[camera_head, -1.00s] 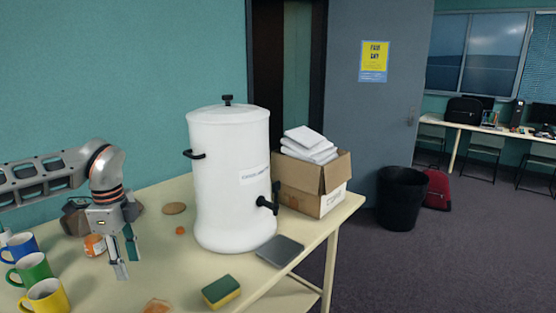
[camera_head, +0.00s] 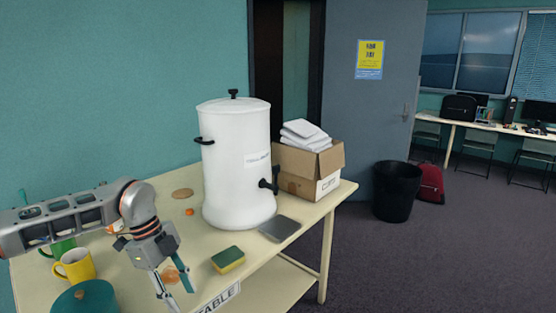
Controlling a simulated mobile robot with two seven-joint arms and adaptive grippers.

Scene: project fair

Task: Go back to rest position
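My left gripper (camera_head: 174,297) is at the front edge of the cream table (camera_head: 285,247), pointing down. Its two fingers are apart with nothing visible between them. My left arm comes in from the left and hides part of the table's left side. My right gripper is not in view.
A white urn (camera_head: 235,165) with a black tap stands on the table, with a cardboard box (camera_head: 300,178) of white cloths behind it. A sponge (camera_head: 228,259), a grey tray (camera_head: 280,228), a yellow mug (camera_head: 75,265), a green mug (camera_head: 60,248) and a teal round object (camera_head: 85,298) lie around. A black bin (camera_head: 396,192) stands beyond.

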